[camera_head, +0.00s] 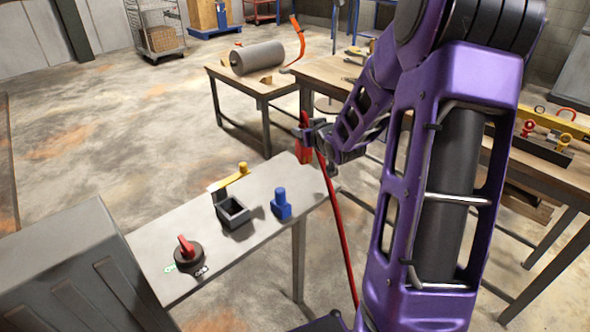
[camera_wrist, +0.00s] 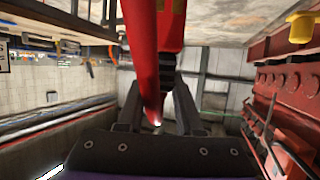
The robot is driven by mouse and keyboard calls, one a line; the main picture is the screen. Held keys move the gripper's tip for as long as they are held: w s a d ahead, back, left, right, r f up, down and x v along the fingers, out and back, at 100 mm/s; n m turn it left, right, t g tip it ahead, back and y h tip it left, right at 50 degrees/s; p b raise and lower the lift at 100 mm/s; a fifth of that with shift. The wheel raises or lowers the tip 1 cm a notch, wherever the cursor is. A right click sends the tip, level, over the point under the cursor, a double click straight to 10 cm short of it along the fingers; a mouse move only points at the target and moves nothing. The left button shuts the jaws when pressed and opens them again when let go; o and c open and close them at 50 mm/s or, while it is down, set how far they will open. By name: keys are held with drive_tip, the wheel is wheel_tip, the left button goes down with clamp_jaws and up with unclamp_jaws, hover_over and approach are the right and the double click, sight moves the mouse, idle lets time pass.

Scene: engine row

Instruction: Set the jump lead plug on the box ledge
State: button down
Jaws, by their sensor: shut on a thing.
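My gripper (camera_head: 307,130) is shut on the red jump lead plug (camera_head: 304,152), held beyond the far right end of the light grey ledge (camera_head: 165,272). A red cable (camera_head: 341,238) hangs from the plug, past the ledge's right side. In the wrist view the red plug (camera_wrist: 172,25) and its cable run between the two dark fingers of my gripper (camera_wrist: 157,100). On the ledge stand a blue plug-like block (camera_head: 281,205), an open dark holder (camera_head: 234,213) with a yellow lever (camera_head: 238,176), and a red-handled rotary switch (camera_head: 187,251).
A large dark grey box (camera_head: 75,275) stands at the ledge's near left end. A wooden table behind bears a grey roller (camera_head: 257,58). A workbench with coloured parts is at right. In the wrist view a red bolted block (camera_wrist: 290,95) fills the right side.

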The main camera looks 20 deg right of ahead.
sight(307, 157)
drive_tip(key=shift+f+b, duration=0.45)
drive_tip(key=shift+f, duration=3.5)
drive_tip(key=shift+f, duration=0.1)
drive_tip(key=shift+f, duration=0.15)
drive_tip(key=c, duration=0.6)
unclamp_jaws()
drive_tip(key=shift+o, duration=0.2)
drive_tip(key=shift+s+r, duration=0.1)
drive_tip(key=shift+r, duration=0.2)
drive_tip(key=v, duration=1.1)
drive_tip(key=shift+s+p, duration=0.35)
drive_tip(key=shift+p, duration=0.1)
